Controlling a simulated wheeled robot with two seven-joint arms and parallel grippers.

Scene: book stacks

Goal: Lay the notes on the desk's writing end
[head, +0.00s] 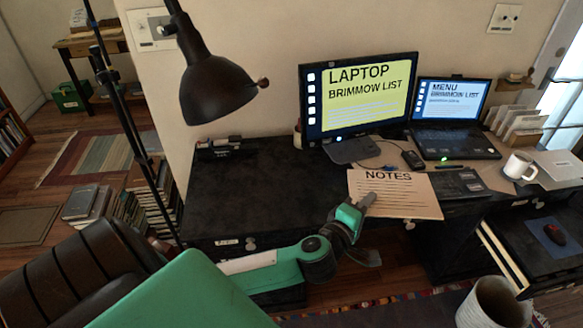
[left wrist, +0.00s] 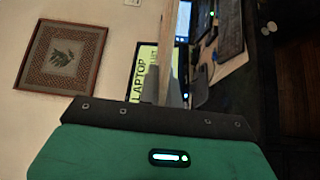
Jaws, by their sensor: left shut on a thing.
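The notes (head: 408,194) are a cream sheet headed NOTES, at the desk's front edge below the monitor. My left gripper (head: 366,200) is shut on their lower left part. The sheet hides part of the desk edge; I cannot tell how far above the desk it is. In the left wrist view the notes (left wrist: 167,62) seem to show nearly edge-on as a thin pale strip. The dark desk (head: 245,185) has a broad bare end at the left. My right gripper is not in view.
A monitor (head: 359,95), laptop (head: 452,112) and white mug (head: 518,165) stand on the desk's middle and right. A black lamp (head: 215,85) hangs over the left end. Small items (head: 219,146) lie at its back edge. A drawer (head: 500,262) is open at right.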

